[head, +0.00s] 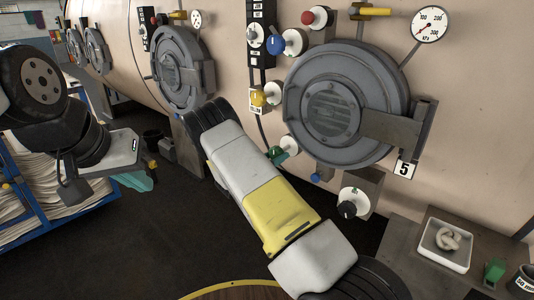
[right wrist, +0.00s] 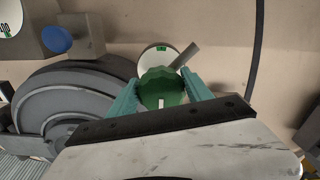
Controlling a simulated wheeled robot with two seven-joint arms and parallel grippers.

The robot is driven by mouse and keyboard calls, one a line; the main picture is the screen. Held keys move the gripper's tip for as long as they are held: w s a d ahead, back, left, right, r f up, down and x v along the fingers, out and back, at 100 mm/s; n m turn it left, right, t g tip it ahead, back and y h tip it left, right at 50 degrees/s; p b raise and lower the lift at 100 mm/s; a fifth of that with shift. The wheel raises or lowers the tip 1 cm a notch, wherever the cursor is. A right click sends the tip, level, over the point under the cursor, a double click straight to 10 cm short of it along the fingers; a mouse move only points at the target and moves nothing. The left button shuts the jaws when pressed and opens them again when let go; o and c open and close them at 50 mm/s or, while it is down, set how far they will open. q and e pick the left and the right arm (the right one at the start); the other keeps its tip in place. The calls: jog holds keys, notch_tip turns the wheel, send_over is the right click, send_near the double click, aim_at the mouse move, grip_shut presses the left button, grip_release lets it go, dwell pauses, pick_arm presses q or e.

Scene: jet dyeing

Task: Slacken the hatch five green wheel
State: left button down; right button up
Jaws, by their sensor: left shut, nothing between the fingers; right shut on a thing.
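Hatch five (head: 345,105) is a round grey door, shut, with a "5" label (head: 404,169) at its lower right. The green wheel (head: 276,154) sits at the hatch's lower left in the head view, partly hidden by my right arm. In the right wrist view the green wheel (right wrist: 162,92) is a faceted knob with a white mark, in front of a pale round plate. My right gripper (right wrist: 161,80) is shut on it, one teal finger on each side. In the head view the forearm hides this gripper. My left gripper (head: 138,181) is shut and empty, far left of the hatch.
A yellow knob (head: 259,98), blue knob (head: 275,44) and red knob (head: 308,17) sit near the hatch. A black knob (head: 347,209) is below it. A blue rack (head: 65,215) stands below my left arm. A tray (head: 443,247) lies at lower right.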

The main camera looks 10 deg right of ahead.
jog(key=shift+f, duration=0.1)
jog(key=o, duration=1.4)
jog(key=shift+c, duration=0.2)
jog(key=shift+a, duration=0.1)
jog(key=v, duration=0.7)
jog(key=shift+s+a, duration=0.25)
jog(key=shift+s, duration=0.05)
